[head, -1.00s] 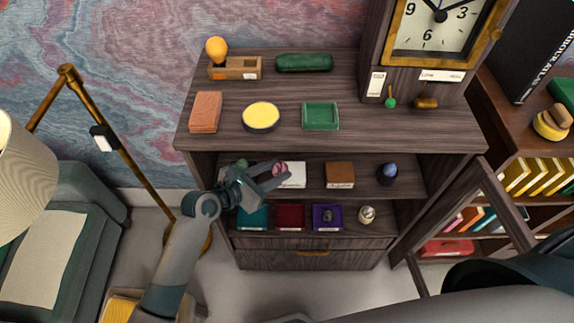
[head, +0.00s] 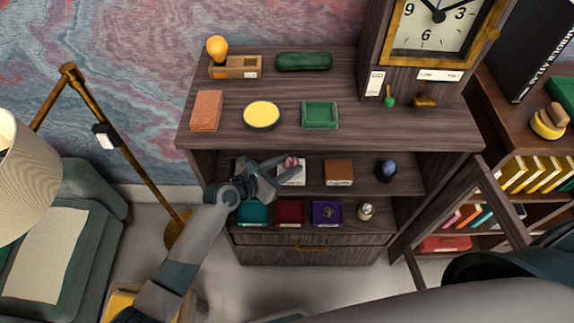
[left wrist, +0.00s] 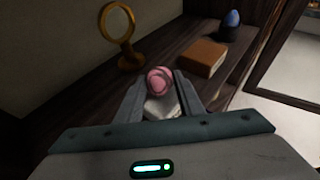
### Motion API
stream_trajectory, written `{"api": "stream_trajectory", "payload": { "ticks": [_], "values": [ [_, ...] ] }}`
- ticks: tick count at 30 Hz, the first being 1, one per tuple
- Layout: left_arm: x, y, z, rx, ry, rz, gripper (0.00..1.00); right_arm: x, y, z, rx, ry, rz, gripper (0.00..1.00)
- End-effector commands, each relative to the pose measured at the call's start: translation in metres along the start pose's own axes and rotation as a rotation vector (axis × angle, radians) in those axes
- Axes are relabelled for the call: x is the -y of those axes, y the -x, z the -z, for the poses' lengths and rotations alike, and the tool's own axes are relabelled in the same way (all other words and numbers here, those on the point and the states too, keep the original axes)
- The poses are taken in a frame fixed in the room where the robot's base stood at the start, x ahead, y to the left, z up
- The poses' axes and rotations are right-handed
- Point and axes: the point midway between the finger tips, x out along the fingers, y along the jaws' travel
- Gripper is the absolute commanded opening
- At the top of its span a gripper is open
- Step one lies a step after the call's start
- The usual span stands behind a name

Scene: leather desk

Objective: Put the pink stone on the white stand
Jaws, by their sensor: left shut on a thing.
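The pink stone (head: 291,162) is round and sits between the fingertips of my left gripper (head: 284,166), which is shut on it. It also shows in the left wrist view (left wrist: 159,80), between the two fingers. The white stand (head: 293,177) is on the upper inner shelf, right at the fingertips; it shows just below the stone in the left wrist view (left wrist: 162,106). The stone appears over the stand, but I cannot tell whether they touch. The fingers hide part of the stand. My right gripper is not in view.
On the same shelf are a brown block (head: 339,173) and a blue egg-shaped stone on a dark base (head: 387,170). A gold ring on a foot (left wrist: 117,28) stands behind left. Teal, red and purple boxes (head: 327,213) stand on the shelf below. The cabinet top (head: 280,85) overhangs; an open door (head: 497,190) is right.

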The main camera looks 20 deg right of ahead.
Motion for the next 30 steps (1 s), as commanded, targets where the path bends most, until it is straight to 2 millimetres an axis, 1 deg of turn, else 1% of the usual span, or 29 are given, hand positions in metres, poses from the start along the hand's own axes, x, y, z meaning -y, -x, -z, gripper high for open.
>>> {"api": "stream_trajectory", "payload": {
  "ticks": [2, 13, 14, 15, 16, 26, 30],
  "values": [
    [-0.0005, -0.0012, 0.0039, -0.001, 0.000, -0.001, 0.06, -0.0001, 0.0004, -0.0001, 0.000, 0.000, 0.000, 0.31],
    [0.0000, -0.0027, 0.0068, 0.001, 0.000, 0.000, 0.06, -0.0006, -0.0014, -0.0005, 0.001, 0.000, -0.001, 0.31],
    [0.0000, -0.0027, 0.0072, 0.000, 0.000, 0.000, 0.36, -0.0008, -0.0013, -0.0005, 0.001, 0.000, -0.001, 0.31],
    [0.0000, -0.0025, 0.0066, 0.000, 0.000, 0.000, 0.46, -0.0009, -0.0009, -0.0005, 0.001, 0.001, -0.001, 0.31],
    [0.0000, -0.0024, 0.0067, 0.000, 0.000, 0.000, 0.53, -0.0009, -0.0008, -0.0006, 0.001, 0.001, -0.001, 0.31],
    [-0.0002, -0.0020, 0.0058, 0.000, 0.000, 0.000, 0.53, -0.0011, -0.0004, -0.0006, 0.001, 0.001, -0.001, 0.31],
    [-0.0001, 0.0017, 0.0047, 0.000, 0.000, 0.000, 0.53, -0.0011, 0.0000, -0.0006, 0.001, 0.000, -0.001, 0.31]
  ]
}}
